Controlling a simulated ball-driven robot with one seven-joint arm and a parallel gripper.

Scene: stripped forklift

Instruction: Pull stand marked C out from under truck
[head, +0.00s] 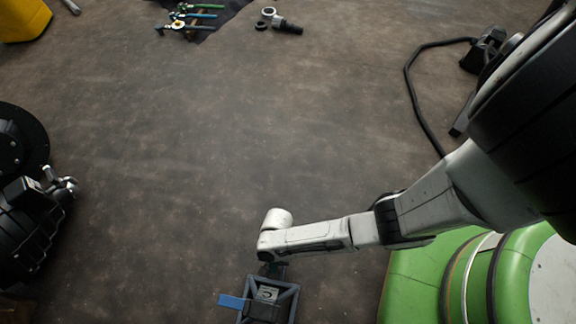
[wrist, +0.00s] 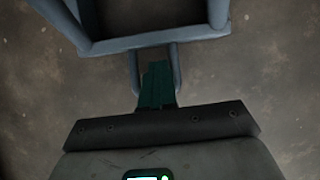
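The stand marked C (head: 291,299) is a blue-grey open frame with a plate lettered C, at the bottom edge of the head view. A blue tab sticks out on its left. In the wrist view its frame bars (wrist: 150,40) cross the top, and a thin U-shaped loop (wrist: 178,72) hangs from the near bar. My gripper (head: 273,269) is at the stand's far side. Its dark green fingers (wrist: 156,82) lie between the loop's two sides. One finger hides the other, so the gap and any grip on the loop cannot be made out. The truck is not recognisable in view.
Black machinery (head: 30,200) stands at the left edge. Tools with coloured handles (head: 190,16) and a black fitting (head: 286,26) lie at the back. A black cable (head: 412,90) curves across the floor at the right. The middle of the brown floor is clear.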

